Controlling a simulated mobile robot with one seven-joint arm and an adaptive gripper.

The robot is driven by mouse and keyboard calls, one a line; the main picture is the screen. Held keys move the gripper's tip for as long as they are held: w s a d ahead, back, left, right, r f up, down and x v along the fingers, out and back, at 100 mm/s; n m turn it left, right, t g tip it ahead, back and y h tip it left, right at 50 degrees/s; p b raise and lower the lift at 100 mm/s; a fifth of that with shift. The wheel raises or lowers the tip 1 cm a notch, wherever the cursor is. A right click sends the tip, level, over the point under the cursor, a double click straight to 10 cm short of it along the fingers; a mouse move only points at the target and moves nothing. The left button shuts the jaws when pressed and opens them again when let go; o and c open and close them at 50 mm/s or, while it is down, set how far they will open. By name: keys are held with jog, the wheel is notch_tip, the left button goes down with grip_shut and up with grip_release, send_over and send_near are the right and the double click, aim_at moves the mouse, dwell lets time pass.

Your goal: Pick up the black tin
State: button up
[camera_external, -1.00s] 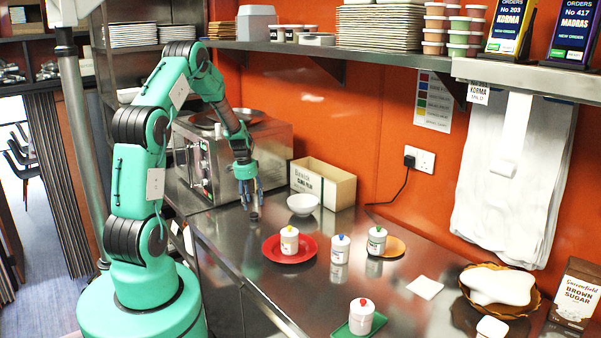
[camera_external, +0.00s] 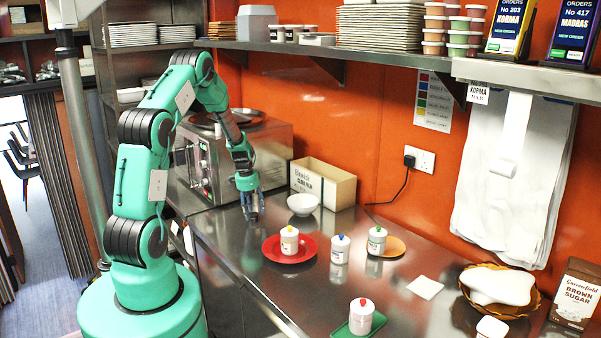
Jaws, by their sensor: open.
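My gripper (camera_external: 250,203) points down over the steel counter, left of the red plate. Its fingers are apart. A small dark object (camera_external: 253,218), which looks like the black tin, shows at the fingertips. It is mostly hidden by the fingers, and I cannot tell whether they touch it.
The red plate (camera_external: 270,251) holds a white jar with a yellow knob (camera_external: 290,241). A white bowl (camera_external: 303,204) and a cardboard box (camera_external: 334,186) stand to the right. A steel oven (camera_external: 270,150) is behind my gripper. Blue-knobbed (camera_external: 340,249) and green-knobbed (camera_external: 376,241) jars stand farther right.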

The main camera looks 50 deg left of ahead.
jog(key=shift+f, duration=0.5)
jog(key=c, duration=1.2)
jog(key=shift+c, duration=0.2)
jog(key=shift+r, duration=0.15)
jog(key=shift+w+r, duration=0.1)
jog(key=shift+r, duration=0.45)
notch_tip(320, 180, up, 2)
jog(key=shift+r, duration=0.1)
jog(key=s+d, duration=0.3)
jog(key=s, duration=0.1)
jog(key=s+d+r, duration=0.1)
jog(key=s+d, duration=0.2)
jog(key=s, duration=0.2)
jog(key=s+d, duration=0.3)
jog(key=s, duration=0.1)
jog(key=shift+s+r, duration=0.2)
